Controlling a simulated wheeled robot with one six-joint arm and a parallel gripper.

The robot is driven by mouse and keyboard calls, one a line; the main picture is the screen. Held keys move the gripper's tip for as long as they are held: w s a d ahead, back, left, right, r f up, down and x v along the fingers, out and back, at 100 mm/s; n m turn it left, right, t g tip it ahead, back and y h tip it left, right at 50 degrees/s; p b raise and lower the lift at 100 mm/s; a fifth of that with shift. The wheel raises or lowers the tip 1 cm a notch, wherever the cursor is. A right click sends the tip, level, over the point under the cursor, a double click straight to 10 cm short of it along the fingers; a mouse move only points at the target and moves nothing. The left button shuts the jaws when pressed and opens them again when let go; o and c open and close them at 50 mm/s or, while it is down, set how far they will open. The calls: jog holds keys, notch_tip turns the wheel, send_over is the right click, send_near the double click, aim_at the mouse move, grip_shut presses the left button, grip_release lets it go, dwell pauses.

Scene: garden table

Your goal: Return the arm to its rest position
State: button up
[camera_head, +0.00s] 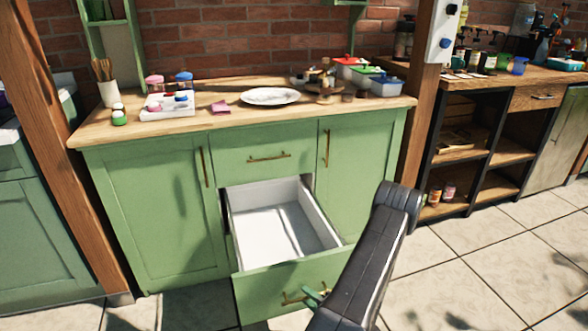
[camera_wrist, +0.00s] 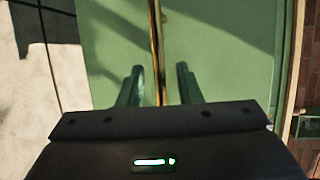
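My arm reaches down in front of the green cabinet (camera_head: 160,210) in the head view. My gripper (camera_head: 316,294) is at the front of the open lower drawer (camera_head: 275,232), close to its brass handle (camera_head: 292,299). In the wrist view, my gripper (camera_wrist: 160,75) has its two green fingers spread apart. The brass handle (camera_wrist: 157,45) runs between them, with a gap on both sides. Nothing is held. The drawer is pulled well out and its white inside looks empty. Part of the drawer front is hidden behind my arm.
The wooden countertop (camera_head: 215,95) holds a white plate (camera_head: 270,96), a white tray (camera_head: 166,107) and lidded containers (camera_head: 387,86). A wooden post (camera_head: 421,110) stands right of the cabinet. Tiled floor (camera_head: 470,270) is clear at the right.

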jog(key=shift+w+a, duration=0.2)
jog(key=shift+w, duration=0.1)
jog(key=shift+f, duration=0.1)
